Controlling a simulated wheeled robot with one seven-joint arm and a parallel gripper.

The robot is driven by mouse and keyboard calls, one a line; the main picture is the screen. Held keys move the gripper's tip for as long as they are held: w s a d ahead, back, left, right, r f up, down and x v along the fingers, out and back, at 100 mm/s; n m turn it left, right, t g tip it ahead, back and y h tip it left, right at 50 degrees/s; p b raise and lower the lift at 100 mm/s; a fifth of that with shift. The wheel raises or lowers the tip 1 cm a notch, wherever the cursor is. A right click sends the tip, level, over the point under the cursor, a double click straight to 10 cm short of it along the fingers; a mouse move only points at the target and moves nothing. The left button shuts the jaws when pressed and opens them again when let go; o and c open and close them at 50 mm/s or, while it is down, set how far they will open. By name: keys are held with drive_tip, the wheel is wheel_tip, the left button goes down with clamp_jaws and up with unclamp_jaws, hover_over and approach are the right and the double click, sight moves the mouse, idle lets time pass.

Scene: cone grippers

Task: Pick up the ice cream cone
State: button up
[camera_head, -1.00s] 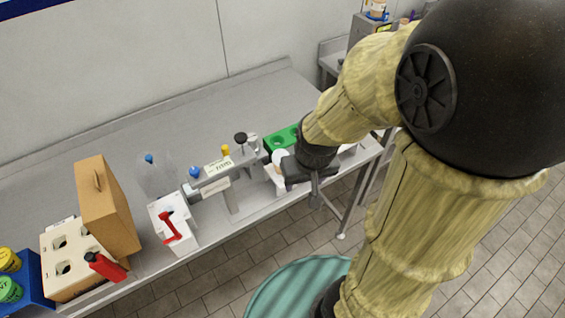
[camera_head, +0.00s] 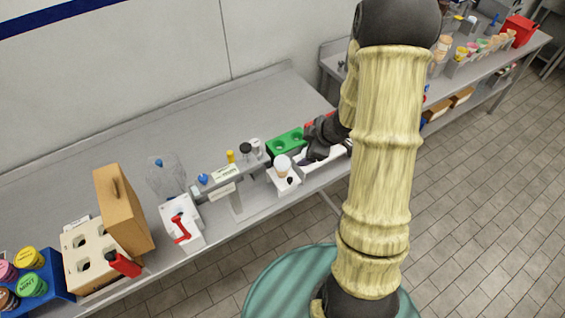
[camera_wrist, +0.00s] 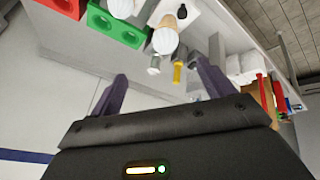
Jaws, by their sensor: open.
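The ice cream cone (camera_head: 282,168), tan with a white top, stands in a small white holder (camera_head: 291,184) at the table's front edge. In the wrist view a tan cone with a pleated white part (camera_wrist: 165,40) shows just past the fingertips, between their lines. My gripper (camera_head: 305,160) is just right of the cone in the head view, partly hidden by my arm. In the wrist view my gripper (camera_wrist: 160,67) has its two purple fingers wide apart with nothing between them.
A green block with round holes (camera_head: 287,140) stands behind the cone. A grey dispenser rail (camera_head: 222,180) with coloured knobs lies to the left. The grey table (camera_head: 200,115) is clear behind.

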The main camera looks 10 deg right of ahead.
sight(286, 161)
drive_tip(key=shift+s+a+f+n, duration=0.15)
drive_tip(key=shift+s+f+n, duration=0.05)
drive_tip(key=shift+n, duration=0.1)
drive_tip(key=x, duration=1.1)
drive_tip(key=shift+a+f, duration=0.1)
drive_tip(key=shift+a, duration=0.15)
drive_tip(key=shift+w+a+f, duration=0.15)
drive_tip(key=shift+f, duration=0.25)
drive_tip(key=shift+p+x, duration=1.65)
drive_tip(key=shift+x, duration=0.95)
drive_tip(key=c, duration=0.8)
